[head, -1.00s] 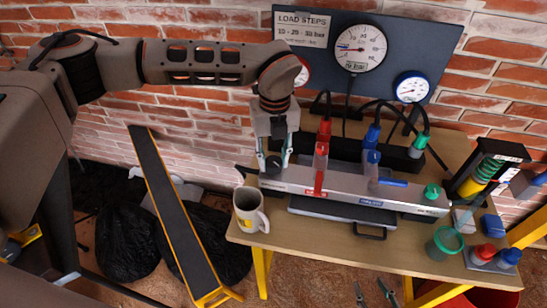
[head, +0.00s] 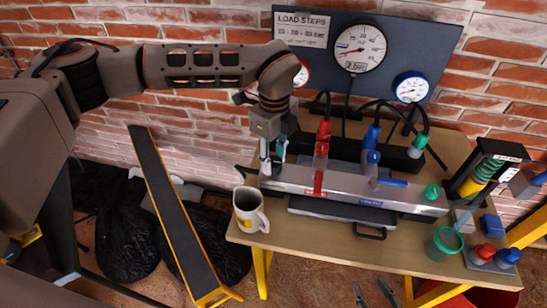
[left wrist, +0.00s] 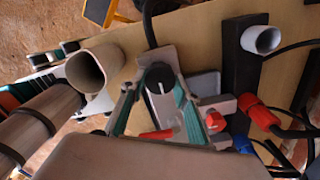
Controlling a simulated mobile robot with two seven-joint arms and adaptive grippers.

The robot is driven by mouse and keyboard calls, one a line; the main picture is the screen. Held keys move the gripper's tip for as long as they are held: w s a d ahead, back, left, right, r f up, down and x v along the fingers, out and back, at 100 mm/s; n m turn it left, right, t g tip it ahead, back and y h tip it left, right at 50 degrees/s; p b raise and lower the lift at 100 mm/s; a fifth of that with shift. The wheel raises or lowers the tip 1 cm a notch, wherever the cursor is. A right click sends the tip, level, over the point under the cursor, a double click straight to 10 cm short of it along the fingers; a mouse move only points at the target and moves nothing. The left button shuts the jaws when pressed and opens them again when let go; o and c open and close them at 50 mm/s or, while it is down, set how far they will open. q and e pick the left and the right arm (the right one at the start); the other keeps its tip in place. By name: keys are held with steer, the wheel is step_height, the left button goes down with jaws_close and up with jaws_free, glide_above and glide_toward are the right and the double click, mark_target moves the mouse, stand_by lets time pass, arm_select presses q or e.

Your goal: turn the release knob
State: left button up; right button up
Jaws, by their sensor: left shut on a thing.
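The release knob (left wrist: 158,80) is a black round knob with a white mark, at the left end of a grey metal manifold block (head: 345,188). My left gripper (head: 272,170) reaches down over that end, shut on the knob. In the left wrist view its teal-padded fingers (left wrist: 155,103) lie on either side of the knob. In the head view the fingers mostly hide the knob. A large white gauge (head: 358,48) with a small digital readout hangs on the blue-grey panel (head: 310,63) behind.
A beige mug (head: 249,211) stands close to the left of the block, near my left gripper. Red (head: 323,135) and blue (head: 372,140) hose fittings rise from the block. A green cup (head: 446,243) stands at the right. The wooden table (head: 310,240) is bare in front.

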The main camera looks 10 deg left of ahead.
mark_target(274, 161)
arm_select(q)
steer(key=shift+w+r, duration=0.1)
stand_by(0.3)
steer(key=o, duration=1.1)
step_height(274, 161, up, 12)
